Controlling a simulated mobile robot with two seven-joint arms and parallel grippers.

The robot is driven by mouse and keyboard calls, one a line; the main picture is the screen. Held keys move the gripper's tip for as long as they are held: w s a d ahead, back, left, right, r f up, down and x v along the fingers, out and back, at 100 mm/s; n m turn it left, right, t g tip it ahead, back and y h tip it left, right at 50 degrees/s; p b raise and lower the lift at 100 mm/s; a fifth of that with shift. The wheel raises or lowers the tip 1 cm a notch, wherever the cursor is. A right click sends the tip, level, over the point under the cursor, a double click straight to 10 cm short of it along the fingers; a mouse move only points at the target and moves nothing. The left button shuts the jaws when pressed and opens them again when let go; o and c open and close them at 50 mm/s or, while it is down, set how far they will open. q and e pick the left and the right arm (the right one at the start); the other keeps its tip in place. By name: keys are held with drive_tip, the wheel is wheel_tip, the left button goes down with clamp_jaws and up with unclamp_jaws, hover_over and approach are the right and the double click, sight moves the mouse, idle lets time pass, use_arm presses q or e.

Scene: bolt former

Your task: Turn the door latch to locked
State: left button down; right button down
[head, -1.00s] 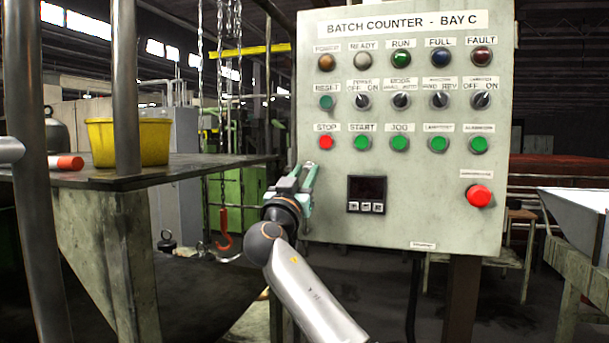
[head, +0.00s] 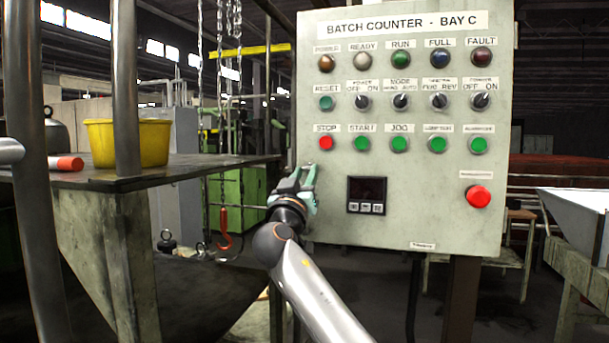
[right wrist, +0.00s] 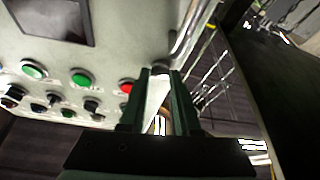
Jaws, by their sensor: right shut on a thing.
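The grey control cabinet (head: 400,215) marked "BATCH COUNTER - BAY C" faces me in the head view. My right gripper (head: 302,175) is at the cabinet's left edge, below the red STOP button. Its two fingers also show in the right wrist view (right wrist: 161,78), close to the cabinet face. They are shut on a small grey piece, which looks like the door latch (right wrist: 160,68). The fingers cover most of the latch, so I cannot tell which way it is turned. My left gripper is not in view.
Buttons and switches cover the cabinet front, with a red push button (head: 478,196) at lower right. A table (head: 200,167) at left bears a yellow bin (head: 155,142). A red hook (head: 224,230) hangs on a chain left of my right arm. A white tray (head: 590,215) stands at right.

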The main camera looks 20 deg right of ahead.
drive_tip(key=n+y, duration=0.1)
drive_tip(key=n, duration=0.1)
drive_tip(key=n+y+p, duration=0.1)
drive_tip(key=n, duration=0.1)
drive_tip(key=shift+d+r+t+p, duration=0.15)
drive_tip(key=shift+r+t+p, duration=0.05)
drive_tip(key=shift+t+p, duration=0.1)
drive_tip(key=n+y+p, duration=0.1)
drive_tip(key=n+p, duration=0.1)
drive_tip(key=n+y+p, duration=0.1)
drive_tip(key=n+p, duration=0.2)
drive_tip(key=n+y+p, duration=0.2)
drive_tip(key=n, duration=0.1)
drive_tip(key=shift+s+d+r+p, duration=0.15)
drive_tip(key=shift+d+r+p, duration=0.05)
drive_tip(key=shift+r+p, duration=0.15)
drive_tip(key=shift+n, duration=0.6)
drive_tip(key=shift+f+n+g+y+p, duration=0.15)
drive_tip(key=shift+n+g+y+p, duration=0.3)
drive_tip(key=shift+n, duration=0.55)
drive_tip(key=n, duration=0.2)
drive_tip(key=n+g, duration=0.1)
drive_tip(key=n, duration=0.1)
drive_tip(key=shift+g+y, duration=0.25)
drive_tip(key=c, duration=0.6)
unclamp_jaws()
